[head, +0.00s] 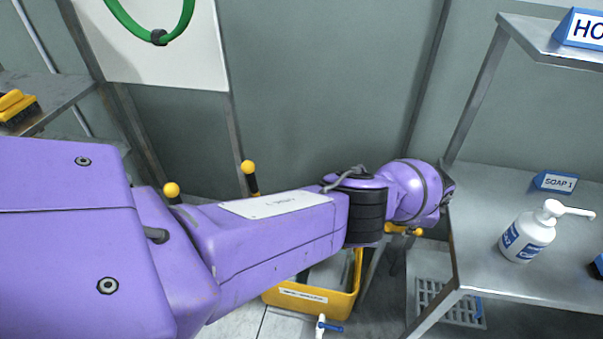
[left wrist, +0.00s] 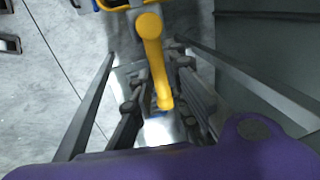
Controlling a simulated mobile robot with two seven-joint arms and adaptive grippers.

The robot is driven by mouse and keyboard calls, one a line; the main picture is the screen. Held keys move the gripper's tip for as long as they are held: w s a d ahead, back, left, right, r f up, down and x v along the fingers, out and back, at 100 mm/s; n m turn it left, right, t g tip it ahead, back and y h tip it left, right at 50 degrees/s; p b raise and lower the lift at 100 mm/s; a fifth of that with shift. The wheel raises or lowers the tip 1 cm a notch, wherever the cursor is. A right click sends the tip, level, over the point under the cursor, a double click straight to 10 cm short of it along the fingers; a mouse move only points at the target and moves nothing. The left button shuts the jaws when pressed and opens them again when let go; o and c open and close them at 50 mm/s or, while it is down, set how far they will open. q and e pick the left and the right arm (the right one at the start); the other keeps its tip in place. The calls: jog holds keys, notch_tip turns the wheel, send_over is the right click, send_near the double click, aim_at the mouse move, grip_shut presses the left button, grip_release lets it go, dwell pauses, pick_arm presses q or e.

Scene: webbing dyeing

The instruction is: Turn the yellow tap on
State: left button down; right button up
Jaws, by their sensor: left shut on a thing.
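The yellow tap (left wrist: 152,50) shows in the left wrist view as a yellow lever with a round top. Its lower part lies between the dark fingers of my left gripper (left wrist: 160,100), which is shut on it. In the head view a small yellow piece, which looks like part of the tap (head: 403,230), shows just below my left wrist at the shelf's left side. My own arm hides most of the gripper there. My right gripper is in neither view.
A steel shelf (head: 490,225) with a white soap bottle (head: 528,235) stands right. A brush (head: 16,110) lies on the left shelf.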

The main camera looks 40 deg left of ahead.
pick_arm(q)
jog(key=c, duration=1.7)
grip_release()
jog(key=shift+r, duration=0.65)
jog(key=r, duration=0.3)
jog(key=s+r, duration=0.1)
jog(key=r, duration=0.3)
jog(key=s+d+r, duration=0.1)
jog(key=r, duration=0.2)
jog(key=shift+r, duration=0.3)
jog(key=shift+f, duration=0.1)
